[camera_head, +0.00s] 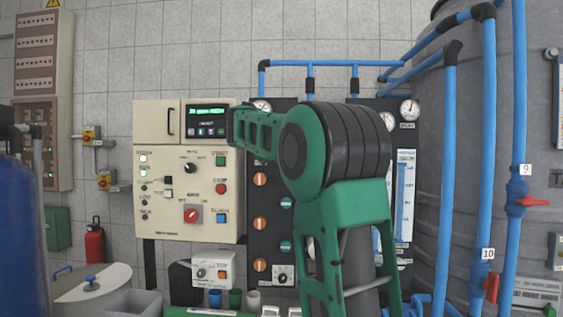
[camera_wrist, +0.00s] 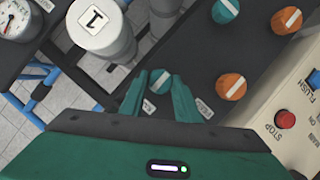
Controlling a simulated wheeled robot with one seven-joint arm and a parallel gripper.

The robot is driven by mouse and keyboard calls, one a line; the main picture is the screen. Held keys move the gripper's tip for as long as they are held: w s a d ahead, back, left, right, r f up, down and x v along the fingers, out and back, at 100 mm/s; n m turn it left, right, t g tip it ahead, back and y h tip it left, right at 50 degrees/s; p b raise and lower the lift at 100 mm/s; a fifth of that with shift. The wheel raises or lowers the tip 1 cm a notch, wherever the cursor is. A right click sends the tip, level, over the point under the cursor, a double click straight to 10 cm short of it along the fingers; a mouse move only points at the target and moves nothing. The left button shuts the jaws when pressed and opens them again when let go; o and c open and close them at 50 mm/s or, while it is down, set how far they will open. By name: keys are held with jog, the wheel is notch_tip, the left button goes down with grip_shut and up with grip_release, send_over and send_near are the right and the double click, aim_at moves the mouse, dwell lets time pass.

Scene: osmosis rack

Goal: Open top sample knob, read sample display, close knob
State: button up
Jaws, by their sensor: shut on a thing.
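In the wrist view, my gripper (camera_wrist: 160,85) has its two green fingers on either side of a teal knob (camera_wrist: 160,81) on the dark panel, and it is shut on that knob. A pale stripe shows across the knob's face; its exact setting is hard to tell. In the head view, my green arm covers the upper part of the dark panel (camera_head: 273,190), so the gripped knob is hidden there. A lit green display (camera_head: 206,111) sits at the top of the cream control cabinet; its text is too small to read.
Beside the held knob are an orange knob (camera_wrist: 231,87), another teal knob (camera_wrist: 226,10) and a red stop button (camera_wrist: 285,119). A white cylinder marked 1 (camera_wrist: 95,25) and a gauge (camera_wrist: 18,20) stand close by. Blue pipes (camera_head: 447,180) run at the right.

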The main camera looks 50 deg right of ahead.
jog(key=shift+w+a+r, duration=0.1)
jog(key=shift+w+a, duration=0.1)
jog(key=shift+w, duration=0.05)
jog(key=o, duration=0.9)
jog(key=shift+o, duration=0.7)
jog(key=shift+d, duration=0.1)
jog(key=shift+s, duration=0.1)
jog(key=v, duration=1)
jog(key=shift+a, duration=0.35)
